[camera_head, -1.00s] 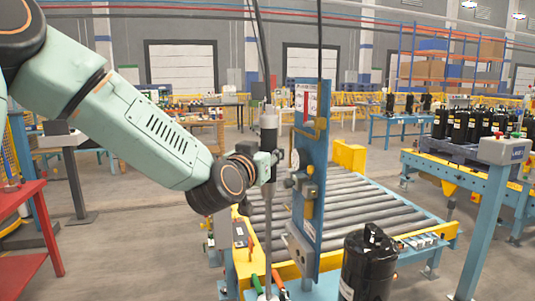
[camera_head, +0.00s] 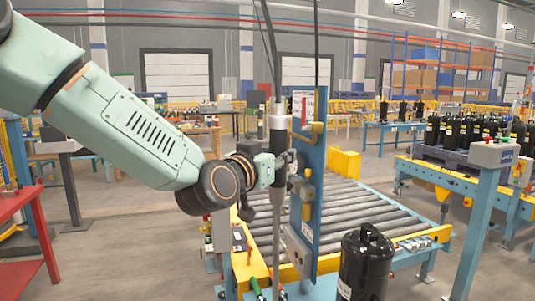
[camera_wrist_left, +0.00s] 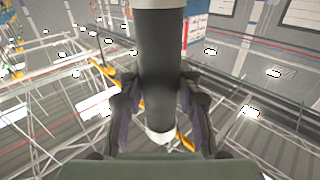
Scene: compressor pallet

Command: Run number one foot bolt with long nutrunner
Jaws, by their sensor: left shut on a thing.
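The long nutrunner (camera_head: 278,138) hangs upright on a cable from above, with a grey top, a dark grip and a long thin shaft reaching down near the front of the conveyor. My left gripper (camera_head: 282,168) is shut around its dark body; the nutrunner (camera_wrist_left: 160,60) also fills the middle of the left wrist view, between the fingers. A black compressor (camera_head: 366,268) stands upright at the bottom, right of the shaft and apart from it. Its feet and bolts are below the picture edge. The nutrunner's lower tip is not clear. My right gripper is not in view.
A blue post (camera_head: 310,190) with fittings stands just right of the nutrunner. Behind lies a roller conveyor (camera_head: 365,215) with a yellow end block (camera_head: 345,163). A grey control box on a blue stand (camera_head: 480,215) is at right, and a red table (camera_head: 25,225) at left.

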